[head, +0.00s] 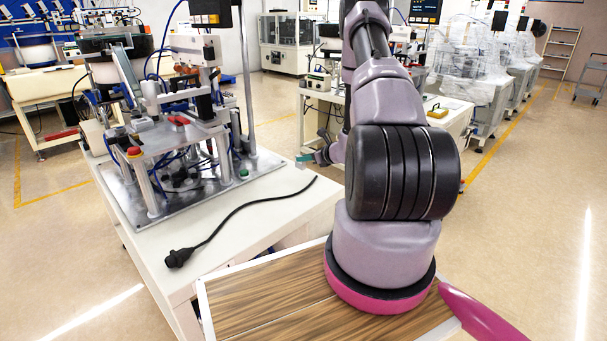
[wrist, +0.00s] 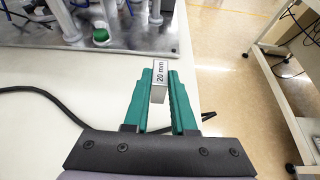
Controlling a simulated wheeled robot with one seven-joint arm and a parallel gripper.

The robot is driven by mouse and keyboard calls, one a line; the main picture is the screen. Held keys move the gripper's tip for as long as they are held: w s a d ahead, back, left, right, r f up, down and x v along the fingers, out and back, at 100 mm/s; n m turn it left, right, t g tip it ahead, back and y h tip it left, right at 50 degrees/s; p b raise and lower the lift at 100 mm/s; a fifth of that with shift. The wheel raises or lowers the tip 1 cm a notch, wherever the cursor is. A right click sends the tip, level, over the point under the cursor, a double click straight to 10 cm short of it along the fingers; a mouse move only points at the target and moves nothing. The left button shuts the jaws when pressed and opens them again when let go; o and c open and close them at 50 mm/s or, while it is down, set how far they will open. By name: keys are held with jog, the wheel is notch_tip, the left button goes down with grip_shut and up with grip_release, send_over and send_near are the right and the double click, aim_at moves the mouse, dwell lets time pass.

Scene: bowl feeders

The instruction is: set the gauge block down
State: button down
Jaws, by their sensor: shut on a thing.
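The gauge block (wrist: 159,80) is a small grey metal block with a white face marked "20 mm". It shows in the wrist view between the tips of the two green fingers. My gripper (wrist: 160,88) is shut on it, with the block sticking out a little past the tips. In the head view my gripper (head: 306,158) is partly hidden by my arm, near the right edge of the white table (head: 235,226). The block cannot be made out there. Its height over the table is hard to tell.
A metal plate with a feeder machine (head: 175,150) and a green button (head: 244,173) stands on the table, left of my gripper. A black cable (head: 245,207) lies across the table front. The table's bare right part is clear. Another bench (head: 455,122) stands behind.

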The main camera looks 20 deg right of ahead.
jog(key=shift+f, duration=2.65)
jog(key=shift+f, duration=0.2)
jog(key=c, duration=0.7)
grip_release()
jog(key=shift+c, duration=0.2)
jog(key=shift+r, duration=0.15)
